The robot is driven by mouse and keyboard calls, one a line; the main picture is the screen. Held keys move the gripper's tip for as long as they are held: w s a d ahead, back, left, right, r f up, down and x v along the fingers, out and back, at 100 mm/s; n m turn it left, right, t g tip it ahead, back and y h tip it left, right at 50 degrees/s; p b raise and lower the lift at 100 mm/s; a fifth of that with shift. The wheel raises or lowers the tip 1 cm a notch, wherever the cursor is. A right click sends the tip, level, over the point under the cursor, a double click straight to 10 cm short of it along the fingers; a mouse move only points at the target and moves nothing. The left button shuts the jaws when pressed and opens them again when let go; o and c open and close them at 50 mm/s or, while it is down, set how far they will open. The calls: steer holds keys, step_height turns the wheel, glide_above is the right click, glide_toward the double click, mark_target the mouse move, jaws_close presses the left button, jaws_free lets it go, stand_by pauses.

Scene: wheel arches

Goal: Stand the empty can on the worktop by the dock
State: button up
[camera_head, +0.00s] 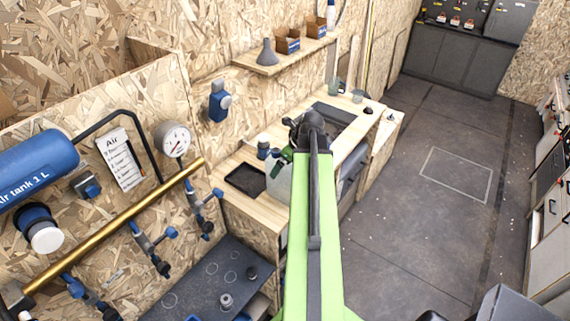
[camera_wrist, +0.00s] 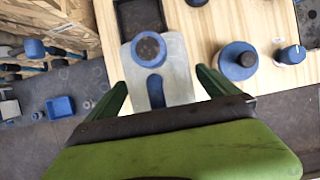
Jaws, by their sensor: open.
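A pale grey plate with a slot, which looks like the dock (camera_wrist: 182,80), lies below my gripper in the wrist view. A round blue part with a dark top (camera_wrist: 148,47) sits at the slot's far end. To its right a blue cylinder with a dark top (camera_wrist: 238,61) stands upright on the wooden worktop (camera_wrist: 205,20). I cannot tell which of these is the empty can. My gripper (camera_wrist: 161,82) is open, with nothing held between its green fingers, and the plate shows between them. In the head view my arm hides part of this worktop (camera_head: 232,160).
A black tray (camera_wrist: 140,14) lies beside the plate, and a smaller blue knobbed part (camera_wrist: 291,54) stands to the right. A wall shelf (camera_head: 268,66) with small boxes is above the worktop. A brass pipe (camera_head: 115,225) runs along the wall panel. The floor (camera_head: 400,220) at right is clear.

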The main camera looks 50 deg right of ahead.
steer(key=p+v, duration=1.1)
steer(key=v, duration=0.1)
steer(key=shift+r, duration=0.2)
steer(key=shift+f, duration=0.1)
